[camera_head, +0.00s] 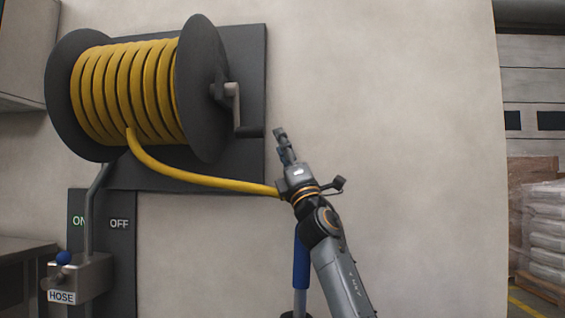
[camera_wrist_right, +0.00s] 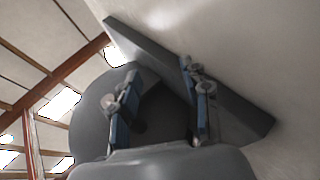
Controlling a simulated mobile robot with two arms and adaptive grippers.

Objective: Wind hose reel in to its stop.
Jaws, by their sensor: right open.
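The hose reel (camera_head: 204,95) is wall-mounted at the upper left in the head view, with yellow hose (camera_head: 125,85) wound in several turns between two dark discs. A loose length of hose (camera_head: 200,180) runs down and right from the drum to behind my right wrist. The crank (camera_head: 233,104) is on the reel's right side, its dark handle (camera_head: 250,132) pointing right. My right gripper (camera_head: 280,135) is open, just right of the handle and apart from it. In the right wrist view its open jaws (camera_wrist_right: 160,78) point towards the grey reel disc (camera_wrist_right: 88,108). My left gripper is not in view.
A dark backboard (camera_head: 252,75) is behind the reel. Below are a valve box labelled HOSE (camera_head: 85,275) with a blue knob and an ON/OFF panel (camera_head: 119,250). A blue cylinder (camera_head: 301,262) shows behind my right arm. The wall right of the gripper is bare.

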